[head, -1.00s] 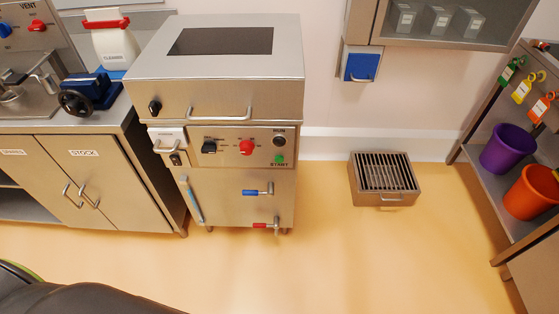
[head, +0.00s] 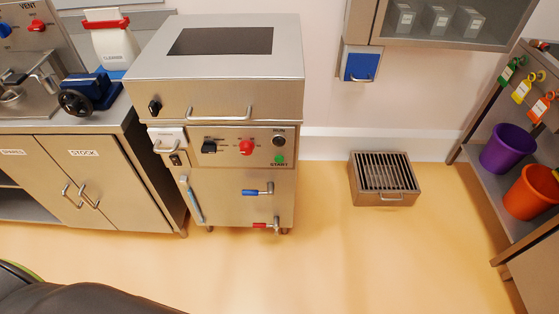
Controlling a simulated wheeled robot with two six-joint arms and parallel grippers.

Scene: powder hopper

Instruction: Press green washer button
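The washer (head: 218,82) is a steel cabinet with a closed lid that has a dark window. Its green button (head: 280,160) sits at the right end of the front panel, just above the word START. A red knob (head: 247,147), a black knob (head: 209,147) and a round dark indicator (head: 279,141) share that panel. Neither gripper shows in the head view. Nothing covers the green button.
A counter with a STOCK cupboard (head: 83,153) stands left of the washer. Blue-handled and red-handled valves (head: 262,225) stick out from the washer's lower front. A floor grate box (head: 384,180) lies to the right. The floor (head: 340,265) before the washer is clear.

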